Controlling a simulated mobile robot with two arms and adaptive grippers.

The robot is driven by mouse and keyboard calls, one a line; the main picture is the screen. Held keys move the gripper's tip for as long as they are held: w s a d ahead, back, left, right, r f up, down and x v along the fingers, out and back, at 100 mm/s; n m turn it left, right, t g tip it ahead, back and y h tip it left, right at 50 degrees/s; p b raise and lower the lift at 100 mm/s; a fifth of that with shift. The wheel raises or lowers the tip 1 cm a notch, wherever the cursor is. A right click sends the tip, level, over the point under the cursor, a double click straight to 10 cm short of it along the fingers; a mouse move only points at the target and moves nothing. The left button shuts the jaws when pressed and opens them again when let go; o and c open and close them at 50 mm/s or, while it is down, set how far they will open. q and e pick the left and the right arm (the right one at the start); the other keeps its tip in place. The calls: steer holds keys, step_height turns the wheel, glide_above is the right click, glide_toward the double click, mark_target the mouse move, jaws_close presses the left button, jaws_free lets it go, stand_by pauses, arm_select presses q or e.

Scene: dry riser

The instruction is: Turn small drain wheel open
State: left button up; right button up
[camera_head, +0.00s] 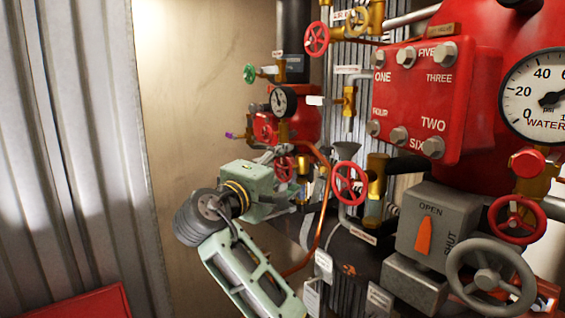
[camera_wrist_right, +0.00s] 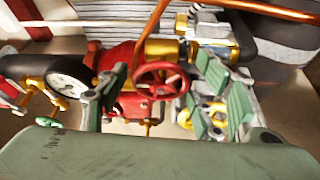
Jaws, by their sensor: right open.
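A small red handwheel (camera_head: 283,169) sits low on the far pipework, beside a copper pipe. No readable label marks it as the drain wheel. My right gripper (camera_head: 303,182) is at this wheel, its arm coming up from below. In the right wrist view a red spoked wheel (camera_wrist_right: 162,80) shows between the two open green-padded fingers (camera_wrist_right: 168,95), with gaps on both sides. Whether the fingers reach around its rim or stop short of it, I cannot tell. My wrist partly hides the area in the head view. My left gripper is not in view.
The copper pipe (camera_head: 325,205) curves close to my right gripper. Another red wheel (camera_head: 349,184) stands just right of it. A pressure gauge (camera_head: 284,101) and a green wheel (camera_head: 249,73) are above. A grey wheel (camera_head: 490,278) is at right.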

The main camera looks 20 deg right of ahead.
steer(key=shift+s+r, duration=0.1)
steer(key=shift+s, duration=0.05)
steer(key=shift+c, duration=1)
steer(key=c, duration=0.9)
